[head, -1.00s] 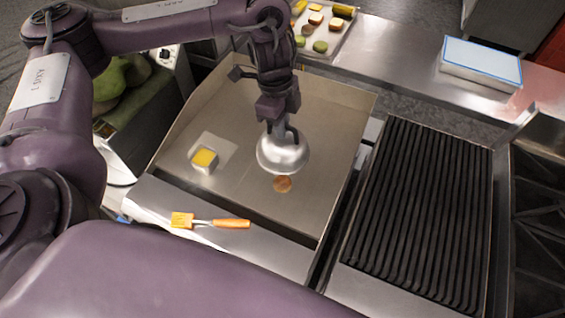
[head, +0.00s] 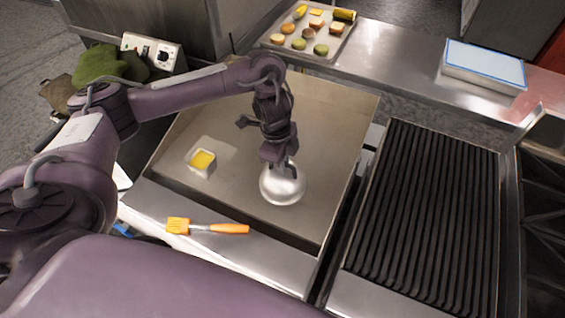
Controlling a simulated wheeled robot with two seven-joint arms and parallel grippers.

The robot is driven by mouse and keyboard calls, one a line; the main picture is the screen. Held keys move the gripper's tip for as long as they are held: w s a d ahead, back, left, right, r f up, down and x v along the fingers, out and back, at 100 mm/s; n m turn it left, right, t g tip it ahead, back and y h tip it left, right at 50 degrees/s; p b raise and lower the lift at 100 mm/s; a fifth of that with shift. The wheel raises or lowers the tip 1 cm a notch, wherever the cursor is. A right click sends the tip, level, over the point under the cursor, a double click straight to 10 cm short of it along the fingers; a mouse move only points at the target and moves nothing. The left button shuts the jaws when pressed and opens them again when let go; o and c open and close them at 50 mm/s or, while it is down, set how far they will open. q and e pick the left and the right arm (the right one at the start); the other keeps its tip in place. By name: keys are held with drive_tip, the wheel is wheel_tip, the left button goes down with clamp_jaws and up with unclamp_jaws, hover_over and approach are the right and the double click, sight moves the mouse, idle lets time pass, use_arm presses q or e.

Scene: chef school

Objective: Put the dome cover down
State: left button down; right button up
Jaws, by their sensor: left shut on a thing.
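The shiny silver dome cover (head: 283,186) is low over the flat griddle (head: 232,140), right of its middle. I cannot tell whether its rim touches the plate. My left gripper (head: 281,165) is above the dome and shut on its top, with the fingertips partly hidden. The brown round patty is not visible now; the dome covers the place where it was seen. My right gripper is not in view.
A small dish with yellow contents (head: 202,160) stands on the griddle to the left. An orange brush (head: 208,227) lies on the front ledge. A ribbed grill (head: 425,215) is at right. A food tray (head: 312,32) and a white-blue box (head: 484,66) stand behind.

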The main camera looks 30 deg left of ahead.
use_arm(q)
drive_tip(key=shift+f, duration=0.6)
drive_tip(key=c, duration=1.5)
unclamp_jaws()
drive_tip(key=shift+r, duration=0.15)
wheel_tip(320, 180, up, 13)
drive_tip(key=a+p, duration=0.1)
drive_tip(key=p, duration=0.1)
drive_tip(key=shift+a, duration=0.2)
drive_tip(key=shift+s, duration=0.1)
